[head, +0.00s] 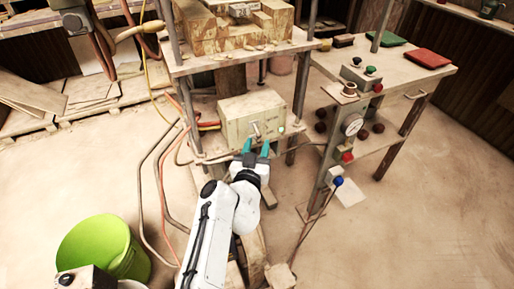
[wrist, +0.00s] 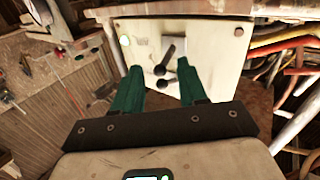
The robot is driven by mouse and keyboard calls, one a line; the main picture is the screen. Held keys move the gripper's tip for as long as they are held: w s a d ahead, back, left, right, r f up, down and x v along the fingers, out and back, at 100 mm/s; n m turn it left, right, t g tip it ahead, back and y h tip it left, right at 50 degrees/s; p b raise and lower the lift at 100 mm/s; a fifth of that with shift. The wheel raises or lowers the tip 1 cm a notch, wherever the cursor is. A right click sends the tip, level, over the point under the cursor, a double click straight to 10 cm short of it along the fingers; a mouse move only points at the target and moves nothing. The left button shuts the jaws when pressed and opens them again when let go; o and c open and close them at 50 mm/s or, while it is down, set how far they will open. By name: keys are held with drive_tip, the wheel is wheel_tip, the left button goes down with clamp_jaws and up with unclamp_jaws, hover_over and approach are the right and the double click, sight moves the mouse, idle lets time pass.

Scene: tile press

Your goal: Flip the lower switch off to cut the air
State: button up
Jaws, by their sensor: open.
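The pale switch box (head: 240,112) stands on the lower shelf of the press frame. Its face fills the middle of the wrist view (wrist: 215,45). The wrist picture seems turned over against the head view, so I cannot tell for sure which is the lower switch. My gripper (head: 256,147) is open, its teal fingers in front of the box. In the wrist view, the fingers (wrist: 160,72) stand apart on either side of the levers, with nothing gripped.
Orange and grey hoses (wrist: 285,50) run beside the box. A green bucket (head: 95,249) is at lower left. The floor at right is clear.

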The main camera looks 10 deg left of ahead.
drive_tip(key=shift+w, duration=0.1)
drive_tip(key=shift+c, duration=0.2)
clamp_jaws()
drive_tip(key=shift+f, duration=0.15)
drive_tip(key=f+m+t+h+b, duration=0.1)
drive_tip(key=m+t+b, duration=0.1)
drive_tip(key=b, duration=0.7)
drive_tip(key=f+m+t+h+b, duration=0.2)
drive_tip(key=m+b, duration=0.1)
drive_tip(key=b, duration=0.5)
drive_tip(key=f+m+t+h+b, duration=0.1)
drive_tip(key=m+t+b, duration=0.1)
drive_tip(key=b, duration=0.7)
drive_tip(key=shift+w+f+m+t+h+b, duration=0.3)
drive_tip(key=shift+f+m+h, duration=0.1)
drive_tip(key=shift+m, duration=0.2)
drive_tip(key=shift+a+r+m+h+b, duration=0.1)
drive_tip(key=shift+r+m+h+b, duration=0.1)
drive_tip(key=shift+m+h+b, duration=0.6)
